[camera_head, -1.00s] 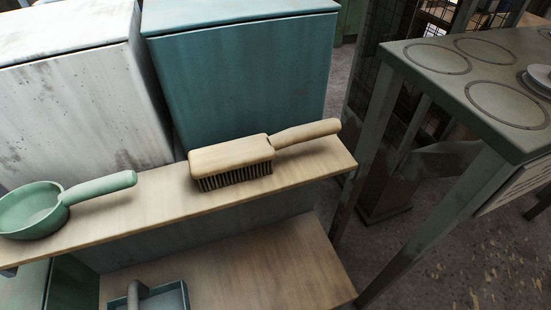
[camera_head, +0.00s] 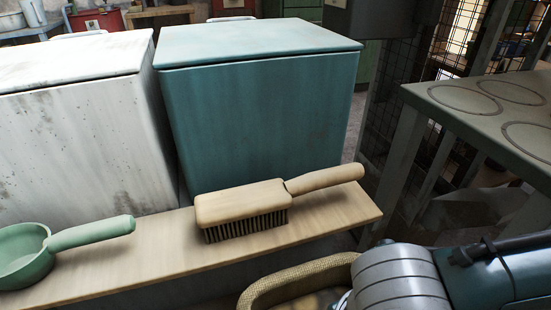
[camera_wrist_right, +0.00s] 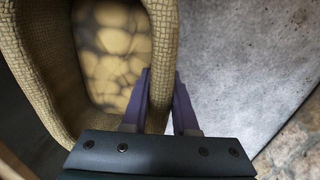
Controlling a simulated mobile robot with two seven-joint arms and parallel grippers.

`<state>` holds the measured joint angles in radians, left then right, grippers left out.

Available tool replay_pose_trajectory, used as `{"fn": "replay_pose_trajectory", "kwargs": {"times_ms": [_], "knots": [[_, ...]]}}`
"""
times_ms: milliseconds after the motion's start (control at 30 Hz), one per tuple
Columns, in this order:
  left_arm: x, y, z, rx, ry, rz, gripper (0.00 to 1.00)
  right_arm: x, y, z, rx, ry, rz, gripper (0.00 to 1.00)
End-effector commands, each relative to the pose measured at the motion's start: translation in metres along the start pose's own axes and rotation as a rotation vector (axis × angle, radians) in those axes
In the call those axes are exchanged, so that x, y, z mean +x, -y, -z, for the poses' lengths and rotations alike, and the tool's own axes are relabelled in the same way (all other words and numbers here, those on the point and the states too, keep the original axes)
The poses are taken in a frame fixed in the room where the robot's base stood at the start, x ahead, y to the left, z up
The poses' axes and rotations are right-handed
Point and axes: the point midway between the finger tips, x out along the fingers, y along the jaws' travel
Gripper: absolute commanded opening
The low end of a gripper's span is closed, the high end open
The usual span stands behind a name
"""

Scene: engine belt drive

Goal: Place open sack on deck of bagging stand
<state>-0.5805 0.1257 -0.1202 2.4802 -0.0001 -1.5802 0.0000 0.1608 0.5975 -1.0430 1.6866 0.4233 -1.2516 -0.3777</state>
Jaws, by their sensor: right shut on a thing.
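The open sack (camera_head: 268,288) is a tan woven bag with a thick rolled rim, at the bottom of the head view beside my right arm. In the right wrist view the sack's rim (camera_wrist_right: 52,92) curves around an opening with rounded, potato-like shapes inside. My right gripper (camera_wrist_right: 160,95) is shut on the sack's rim, one purple finger inside the opening and one outside. The gripper itself is hidden in the head view. A green-grey stand (camera_head: 470,112) with ring marks on its deck is at the right; I cannot tell whether it is the bagging stand. My left gripper is not in view.
A wooden shelf (camera_head: 340,212) carries a brush (camera_head: 240,205) and a green scoop (camera_head: 25,262). A teal bin (camera_head: 265,110) and a white bin (camera_head: 75,140) stand behind it. Wire mesh stands near the ringed stand.

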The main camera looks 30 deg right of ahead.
Motion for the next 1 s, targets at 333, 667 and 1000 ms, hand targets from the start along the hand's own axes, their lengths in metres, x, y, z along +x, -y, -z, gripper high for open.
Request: {"fn": "replay_pose_trajectory", "kwargs": {"times_ms": [333,667,1000], "knots": [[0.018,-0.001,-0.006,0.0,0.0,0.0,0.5,0.023,-0.008,0.001,0.0,-0.002,-0.001,0.0],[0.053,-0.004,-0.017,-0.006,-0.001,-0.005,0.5,0.072,-0.009,0.001,-0.002,-0.003,-0.003,0.0],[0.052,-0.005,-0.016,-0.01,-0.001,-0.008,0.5,0.07,-0.01,0.001,-0.001,-0.002,-0.002,0.0]]}}
